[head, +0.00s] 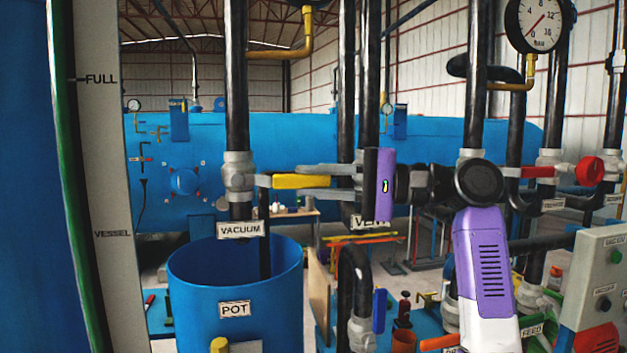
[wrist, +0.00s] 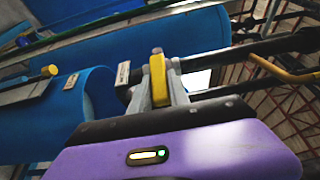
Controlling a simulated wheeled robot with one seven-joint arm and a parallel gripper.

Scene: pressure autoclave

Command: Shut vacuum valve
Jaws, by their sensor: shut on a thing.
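The vacuum valve (head: 238,177) sits on a vertical black pipe, above the VACUUM label (head: 240,230). Its yellow handle (head: 290,181) sticks out sideways to the right, across the line of the pipe. My gripper (head: 310,182) reaches in from the right, and its grey fingers lie above and below the handle, closed on it. In the wrist view the yellow handle (wrist: 157,80) stands between the two grey fingers of my gripper (wrist: 158,88). The fingers hide part of the handle.
A blue open pot (head: 235,285) stands below the valve. Vertical black pipes (head: 346,80) stand close behind my gripper, with the VENT label (head: 370,221) beneath. A red-handled valve (head: 538,171) and a control box (head: 597,275) are at the right. A gauge (head: 535,22) hangs upper right.

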